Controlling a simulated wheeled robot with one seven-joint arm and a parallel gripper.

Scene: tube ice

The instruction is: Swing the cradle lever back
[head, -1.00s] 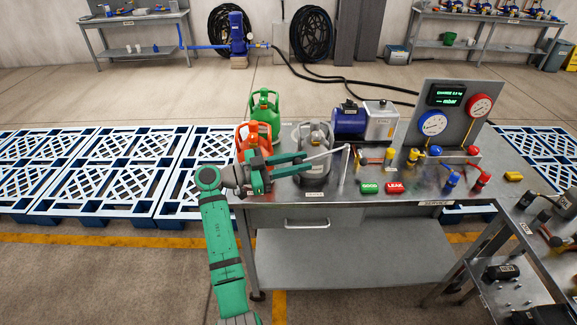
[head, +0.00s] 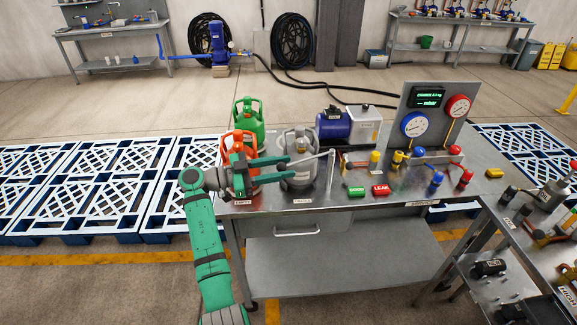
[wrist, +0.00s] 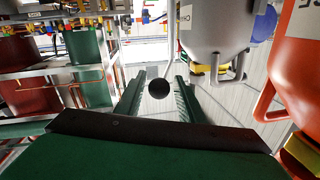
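The grey cylinder (head: 300,178) stands upright on the workbench. A thin silver rod (head: 315,158) runs across its front to the top of an upright post (head: 330,172) at its right; I take this for the cradle lever. My gripper (head: 288,168) reaches in from the left at the cylinder's front, its two green fingers apart. In the wrist view a black ball (wrist: 158,89), probably the lever's knob, shows between the spread fingers, with no clear contact. The grey cylinder (wrist: 215,30) is above them there. The exact join of rod and ball is unclear.
An orange cylinder (head: 242,143) stands close behind my gripper, with a green one (head: 248,112) behind it. A blue pump (head: 333,124), valves and a gauge panel (head: 433,118) fill the bench's right side. Green and red buttons (head: 380,190) sit at the front edge.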

